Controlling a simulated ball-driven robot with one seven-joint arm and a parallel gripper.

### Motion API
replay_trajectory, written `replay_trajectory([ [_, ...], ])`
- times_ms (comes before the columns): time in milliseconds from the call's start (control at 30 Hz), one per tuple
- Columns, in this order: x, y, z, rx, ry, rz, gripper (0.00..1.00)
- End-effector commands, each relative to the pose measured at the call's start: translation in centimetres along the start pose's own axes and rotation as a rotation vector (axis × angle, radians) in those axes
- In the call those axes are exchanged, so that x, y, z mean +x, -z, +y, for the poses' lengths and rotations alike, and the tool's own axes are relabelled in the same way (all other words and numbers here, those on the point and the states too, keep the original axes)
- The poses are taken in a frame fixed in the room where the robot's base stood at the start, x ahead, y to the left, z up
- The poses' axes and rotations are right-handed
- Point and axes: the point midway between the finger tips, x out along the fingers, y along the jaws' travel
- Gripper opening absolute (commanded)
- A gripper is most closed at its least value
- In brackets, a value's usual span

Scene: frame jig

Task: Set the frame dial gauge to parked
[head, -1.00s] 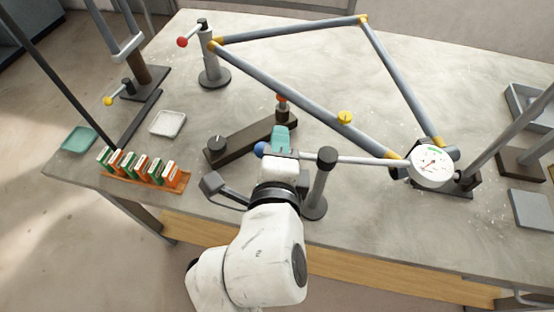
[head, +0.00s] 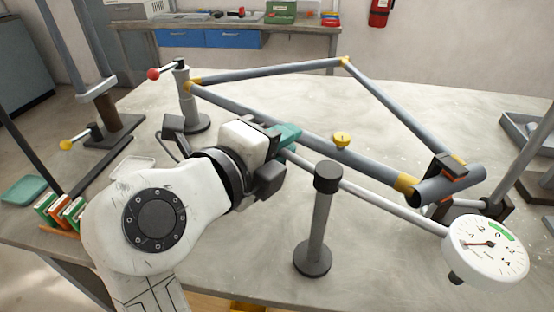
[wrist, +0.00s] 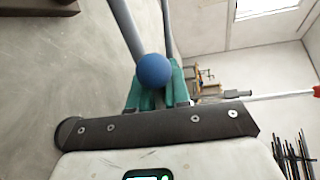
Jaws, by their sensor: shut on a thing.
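The dial gauge (head: 487,252) has a round white face with a red needle and a green band. In the head view it hangs at the right end of a grey arm (head: 400,209), in front of and apart from the frame's open tube end (head: 450,186). The arm passes at the black-capped post (head: 327,178). A blue ball (wrist: 153,70) ends the arm; the head view hides it behind my gripper. My gripper (head: 289,134) has teal fingers, also in the wrist view (wrist: 157,88), shut on the ball end of the arm.
The grey tube frame (head: 270,126) with yellow joints and a yellow knob (head: 341,140) lies behind the arm. A red-knobbed post (head: 182,95) stands at the back left. Orange and green blocks (head: 62,210) sit at left. The table's front right is bare.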

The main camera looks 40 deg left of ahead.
Motion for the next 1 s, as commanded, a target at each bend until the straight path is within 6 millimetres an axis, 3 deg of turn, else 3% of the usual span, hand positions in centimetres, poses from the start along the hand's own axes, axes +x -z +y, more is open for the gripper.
replay_trajectory([
  [567,0.39,-0.01,-0.08,0.007,0.003,0.031,0.00],
  [600,0.39,-0.01,-0.08,0.007,0.004,0.031,0.18],
  [800,0.36,0.01,-0.08,0.007,0.004,0.031,0.37],
  [1000,0.32,0.03,-0.06,0.007,0.004,0.032,0.38],
])
